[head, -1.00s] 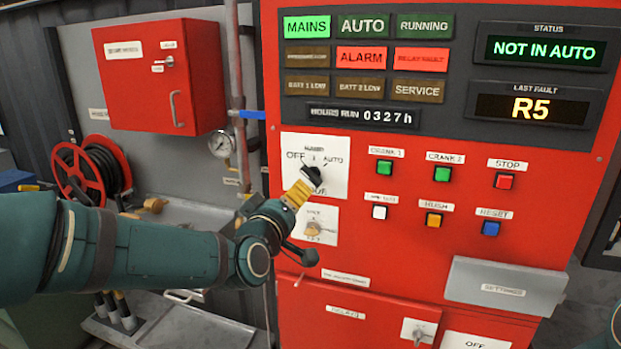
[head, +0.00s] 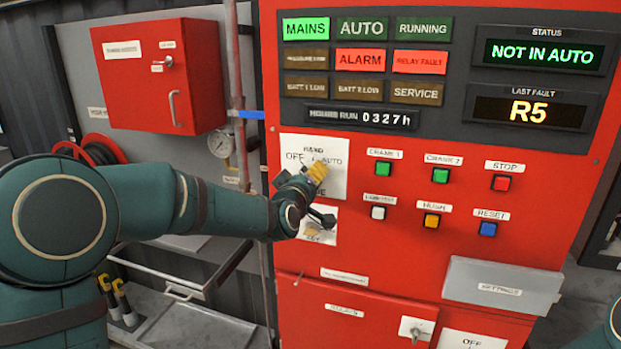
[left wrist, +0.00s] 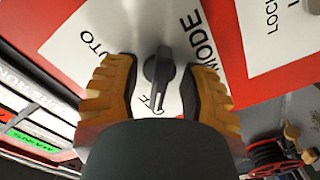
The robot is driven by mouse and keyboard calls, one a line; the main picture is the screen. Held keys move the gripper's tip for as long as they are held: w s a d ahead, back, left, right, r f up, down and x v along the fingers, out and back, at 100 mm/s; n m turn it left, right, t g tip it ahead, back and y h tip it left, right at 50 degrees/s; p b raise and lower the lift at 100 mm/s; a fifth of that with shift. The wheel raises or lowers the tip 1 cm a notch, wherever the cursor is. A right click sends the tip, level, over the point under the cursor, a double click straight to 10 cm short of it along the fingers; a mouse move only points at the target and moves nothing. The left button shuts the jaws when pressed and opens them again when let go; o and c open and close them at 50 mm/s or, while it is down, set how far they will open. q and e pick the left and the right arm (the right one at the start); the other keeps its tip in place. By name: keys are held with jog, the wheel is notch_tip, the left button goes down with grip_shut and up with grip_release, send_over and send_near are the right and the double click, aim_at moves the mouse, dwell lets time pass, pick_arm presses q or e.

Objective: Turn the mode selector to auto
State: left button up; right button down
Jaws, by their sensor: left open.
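The mode selector is a black knob (left wrist: 160,68) on a white plate (head: 335,190) with OFF, HAND and AUTO marks, on the red panel. In the left wrist view the knob stands between the two orange-yellow fingers of my left gripper (left wrist: 158,88), with a gap on each side. The gripper is open and does not hold it. In the head view the gripper (head: 317,172) covers the knob. The AUTO mark lies left of the knob in the wrist view. My right gripper is out of view.
The status display (head: 543,51) reads NOT IN AUTO. Push buttons sit right of the selector, including a green one (head: 383,168) close by. A second, smaller selector plate (head: 328,236) is just below. A pipe (head: 238,100) and gauge (head: 221,143) stand left of the panel.

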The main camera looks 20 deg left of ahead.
pick_arm(q)
jog(key=shift+s, duration=0.1)
grip_shut()
